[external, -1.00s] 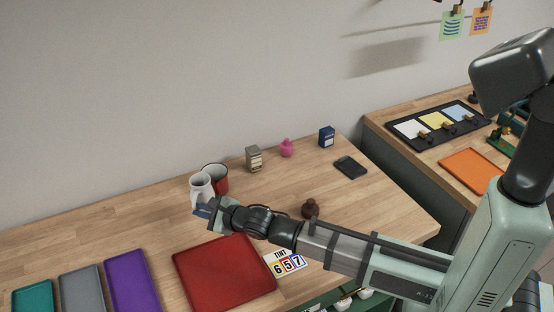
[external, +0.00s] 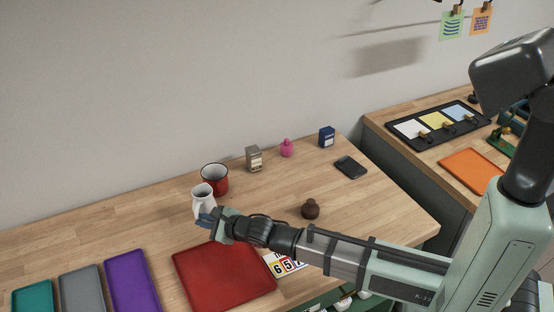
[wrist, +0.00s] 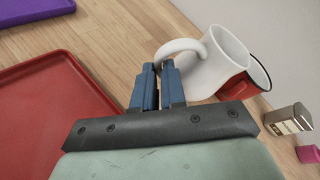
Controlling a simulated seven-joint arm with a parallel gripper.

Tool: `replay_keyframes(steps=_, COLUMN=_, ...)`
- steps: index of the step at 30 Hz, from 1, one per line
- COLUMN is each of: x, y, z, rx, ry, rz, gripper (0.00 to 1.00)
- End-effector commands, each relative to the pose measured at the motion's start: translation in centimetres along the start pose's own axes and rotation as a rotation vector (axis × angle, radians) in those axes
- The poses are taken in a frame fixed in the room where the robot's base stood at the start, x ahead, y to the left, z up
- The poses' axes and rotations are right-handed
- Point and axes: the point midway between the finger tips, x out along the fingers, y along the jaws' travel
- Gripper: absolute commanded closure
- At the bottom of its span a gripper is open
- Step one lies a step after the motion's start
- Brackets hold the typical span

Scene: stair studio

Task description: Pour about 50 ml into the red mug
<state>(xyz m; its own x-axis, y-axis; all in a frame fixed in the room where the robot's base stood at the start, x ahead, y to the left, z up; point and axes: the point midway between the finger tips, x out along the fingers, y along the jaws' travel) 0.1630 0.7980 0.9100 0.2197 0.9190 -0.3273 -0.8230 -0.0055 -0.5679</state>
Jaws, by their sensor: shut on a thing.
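The red mug (external: 215,181) has a dark rim and stands on the wooden table behind a white jug (external: 202,196). In the wrist view the white jug (wrist: 219,62) covers most of the red mug (wrist: 262,75). My gripper (external: 207,218) is at the near side of the jug. In the wrist view my gripper's blue fingers (wrist: 160,82) are shut on the jug's handle. The jug looks about upright in the external view. Whether its base touches the table is hard to tell, and its contents are not visible.
A red tray (external: 225,275) lies in front of the gripper, with a number card (external: 283,264) beside it. A grey box (external: 254,158), a pink bottle (external: 287,148) and a blue box (external: 326,137) stand behind to the right. A brown knobbed object (external: 310,209) is nearer.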

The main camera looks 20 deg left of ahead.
Motion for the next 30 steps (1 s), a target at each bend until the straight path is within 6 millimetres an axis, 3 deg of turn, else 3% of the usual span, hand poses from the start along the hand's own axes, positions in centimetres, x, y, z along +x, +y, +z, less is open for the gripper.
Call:
replay_keyframes(steps=19, x=-0.1, y=-2.8, z=1.0, rx=0.208, ry=0.029, rz=0.121, gripper=1.0)
replay_keyframes(steps=30, x=0.2, y=-5.7, z=1.6, rx=0.396, ry=0.059, rz=0.227, gripper=1.0)
